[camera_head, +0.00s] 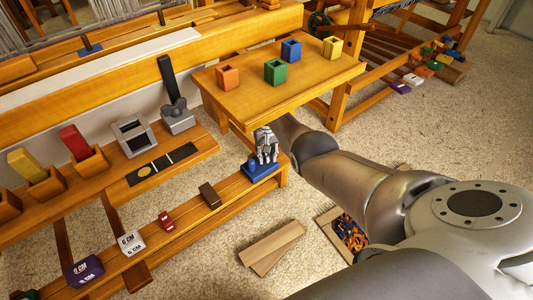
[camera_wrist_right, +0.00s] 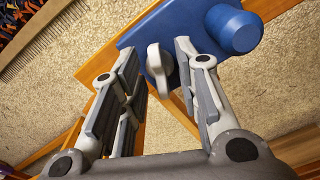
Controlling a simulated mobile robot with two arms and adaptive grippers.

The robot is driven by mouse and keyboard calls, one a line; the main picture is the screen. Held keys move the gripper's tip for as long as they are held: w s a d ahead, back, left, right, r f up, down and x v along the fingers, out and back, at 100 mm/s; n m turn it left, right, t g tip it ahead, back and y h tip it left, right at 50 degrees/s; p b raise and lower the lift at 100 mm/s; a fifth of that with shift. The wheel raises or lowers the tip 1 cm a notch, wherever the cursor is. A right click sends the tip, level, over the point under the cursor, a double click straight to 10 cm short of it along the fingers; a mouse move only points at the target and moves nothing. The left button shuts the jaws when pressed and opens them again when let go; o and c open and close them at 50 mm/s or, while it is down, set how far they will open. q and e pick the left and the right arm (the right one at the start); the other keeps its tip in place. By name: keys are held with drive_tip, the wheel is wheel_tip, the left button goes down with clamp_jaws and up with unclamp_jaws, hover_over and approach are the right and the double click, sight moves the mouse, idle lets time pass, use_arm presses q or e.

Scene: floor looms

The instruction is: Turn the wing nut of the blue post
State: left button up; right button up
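The blue post's base (camera_head: 262,172) sits at the right end of the low wooden beam, with a small blue knob (camera_head: 251,163) on its left. My right gripper (camera_head: 266,152) is directly above the base, pointing down. In the right wrist view, the blue base plate (camera_wrist_right: 185,22) carries a rounded blue cylinder (camera_wrist_right: 233,30) and a pale grey wing nut (camera_wrist_right: 158,70). My right gripper (camera_wrist_right: 156,58) is open there, with the wing nut between its fingertips, closer to the right-hand finger. A gap shows on the left-hand side. My left gripper is out of view.
A brown block (camera_head: 210,196), a red piece (camera_head: 166,221), a white block (camera_head: 131,243) and a purple block (camera_head: 84,271) stand along the beam. A wooden table (camera_head: 300,85) with coloured cups is behind. Planks (camera_head: 272,247) and a bin (camera_head: 330,222) lie on the carpet.

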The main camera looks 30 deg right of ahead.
drive_tip(key=shift+r, duration=3.75)
